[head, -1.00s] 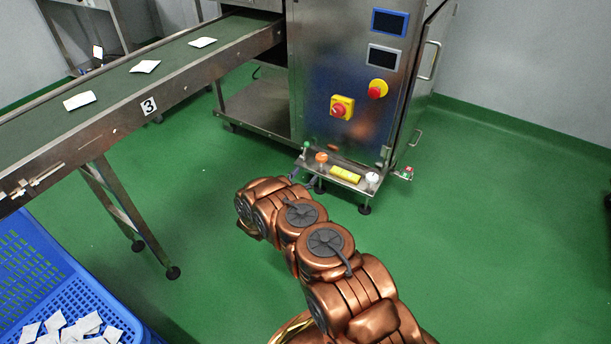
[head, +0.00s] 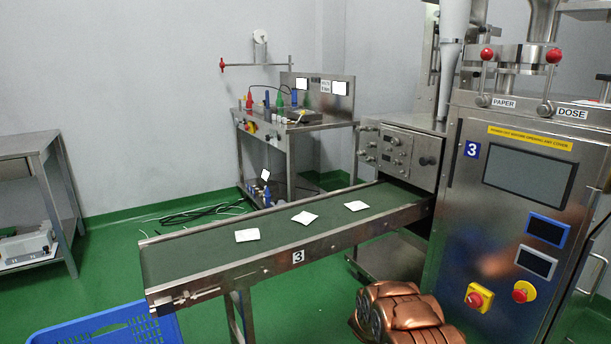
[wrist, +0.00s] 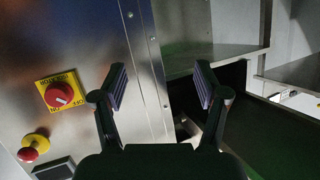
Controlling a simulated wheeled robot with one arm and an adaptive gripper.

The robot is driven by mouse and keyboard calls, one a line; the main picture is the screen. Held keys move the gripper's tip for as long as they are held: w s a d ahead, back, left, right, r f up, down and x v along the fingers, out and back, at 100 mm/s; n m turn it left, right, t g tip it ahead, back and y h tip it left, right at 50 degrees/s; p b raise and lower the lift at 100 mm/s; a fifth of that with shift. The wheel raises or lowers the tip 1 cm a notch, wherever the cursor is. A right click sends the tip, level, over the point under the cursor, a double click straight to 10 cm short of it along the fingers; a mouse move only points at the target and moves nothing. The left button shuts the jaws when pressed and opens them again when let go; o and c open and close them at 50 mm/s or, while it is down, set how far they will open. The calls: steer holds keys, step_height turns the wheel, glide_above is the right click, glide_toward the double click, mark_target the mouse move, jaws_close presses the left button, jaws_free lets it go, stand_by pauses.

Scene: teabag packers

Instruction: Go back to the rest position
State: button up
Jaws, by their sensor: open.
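My gripper (wrist: 160,88) is open in the wrist view, with its two dark fingers wide apart and nothing between them. Behind the fingers is the steel front of packing machine number 3 (head: 500,215). In the wrist view, a red rotary switch on a yellow plate (wrist: 58,94) and a red push button (wrist: 28,154) are to the left of the fingers. No contact with the machine shows. In the head view, only part of my copper-coloured arm shows at the bottom, in front of the machine; the gripper itself is hidden there.
A green conveyor belt (head: 270,222) carries several white teabags left of the machine. A blue crate (head: 110,328) stands at the bottom left. A steel bench with instruments (head: 300,125) is behind, and a steel table (head: 30,165) at far left.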

steer(key=s+a+r+n+g+y+p, duration=0.15)
steer(key=a+r+p, duration=0.25)
steer(key=r, duration=0.5)
steer(key=s+a+r+n+y+p, duration=0.1)
steer(key=s+a+r+y+p, duration=0.25)
steer(key=r, duration=0.45)
steer(key=s+a+r+n+y+p, duration=0.15)
steer(key=a+r+p, duration=0.3)
steer(key=r, duration=0.45)
steer(key=s+a+r+n+g+y+p, duration=0.2)
steer(key=s+a+r+y+p, duration=0.15)
steer(key=s+r, duration=0.55)
steer(key=s+r+n+g+p, duration=0.1)
steer(key=s+r+g+p, duration=0.2)
steer(key=s, duration=1.2)
steer(key=s+d+r+n+g+h+p, duration=0.1)
steer(key=s+r+g+p, duration=0.2)
steer(key=s+r+p, duration=0.6)
steer(key=s+r+n+g+p, duration=0.1)
steer(key=s+r+g+p, duration=0.2)
steer(key=s+r, duration=0.9)
steer(key=s+p, duration=0.3)
steer(key=s, duration=0.7)
steer(key=shift+s+d+r+h, duration=0.3)
steer(key=shift+s+d+r, duration=0.1)
steer(key=shift+s+d+g, duration=0.1)
steer(key=shift+s+g, duration=0.15)
steer(key=shift+s, duration=0.15)
steer(key=shift+c, duration=0.2)
